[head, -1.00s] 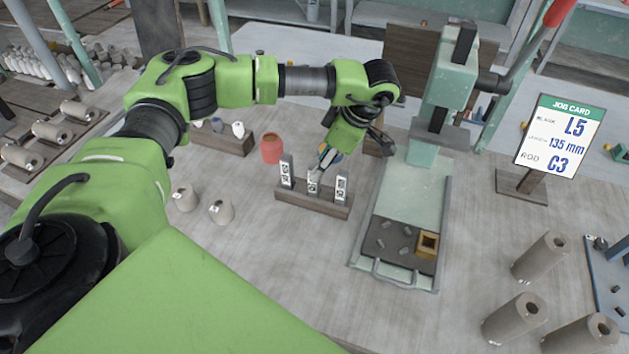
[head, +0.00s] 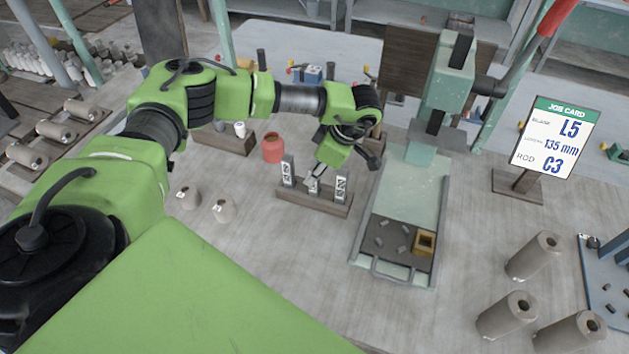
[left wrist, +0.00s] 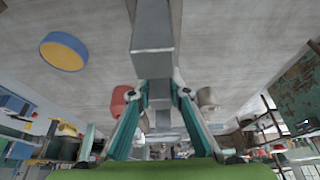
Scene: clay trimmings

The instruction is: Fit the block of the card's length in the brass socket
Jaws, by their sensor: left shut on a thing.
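The job card (head: 556,137) reads blank L5, length 135 mm, rod C3. The brass socket (head: 424,242) sits at the front right of the dark plate on the green press base. A dark wooden rack (head: 322,205) holds grey blocks with small labels too small to read: a left one (head: 288,170), a middle one (head: 313,184) and a right one (head: 340,188). My left gripper (head: 315,176) is at the top of the middle block, its fingers partly hidden by the wrist. In the left wrist view it is shut on a grey block (left wrist: 152,35). My right gripper is out of view.
The press column (head: 450,85) rises behind the socket, with a red-tipped lever. A red jar (head: 273,148) stands behind the rack. Table between rack and press is clear.

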